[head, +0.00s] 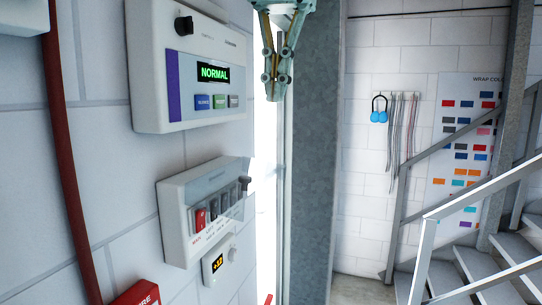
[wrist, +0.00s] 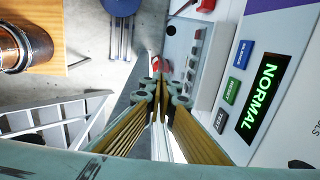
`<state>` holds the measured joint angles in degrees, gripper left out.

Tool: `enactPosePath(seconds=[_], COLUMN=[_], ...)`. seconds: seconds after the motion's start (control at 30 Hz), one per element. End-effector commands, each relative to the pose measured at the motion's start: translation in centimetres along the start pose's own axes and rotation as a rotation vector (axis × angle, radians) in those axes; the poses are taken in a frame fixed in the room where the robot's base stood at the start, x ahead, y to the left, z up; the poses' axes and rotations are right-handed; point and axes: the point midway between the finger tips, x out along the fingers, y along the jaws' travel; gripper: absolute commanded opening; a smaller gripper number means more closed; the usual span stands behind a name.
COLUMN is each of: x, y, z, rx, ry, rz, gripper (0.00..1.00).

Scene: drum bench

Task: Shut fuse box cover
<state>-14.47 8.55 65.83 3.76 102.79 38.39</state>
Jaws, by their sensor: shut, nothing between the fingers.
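The fuse box (head: 178,222) is a white unit on the wall at the left in the head view, with red and grey switches in a row. Its see-through cover (head: 236,178) seems to stand out from the box front over the switches; its exact angle is hard to tell. The fuse box also shows at the top of the wrist view (wrist: 178,48), seen from above. My gripper (head: 273,97) is shut and empty, pointing down, above and to the right of the box in the head view and apart from it. Its fingertips meet in the wrist view (wrist: 162,92).
A panel (head: 150,50) with a green NORMAL display is on the wall above the fuse box. A red pipe (head: 62,150) runs down the left. A grey column (head: 315,170) and stairs (head: 480,265) stand right.

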Motion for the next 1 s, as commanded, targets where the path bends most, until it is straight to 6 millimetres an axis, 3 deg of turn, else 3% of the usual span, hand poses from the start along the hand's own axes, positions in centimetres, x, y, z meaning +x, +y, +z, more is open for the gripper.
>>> enactPosePath(seconds=[0.47, 1.0], x=[1.8, 8.1], y=[0.0, 0.0], z=[0.0, 0.1], rx=[0.000, -0.001], ry=[0.000, -0.001], rz=[0.000, 0.001], gripper=[0.00, 0.00])
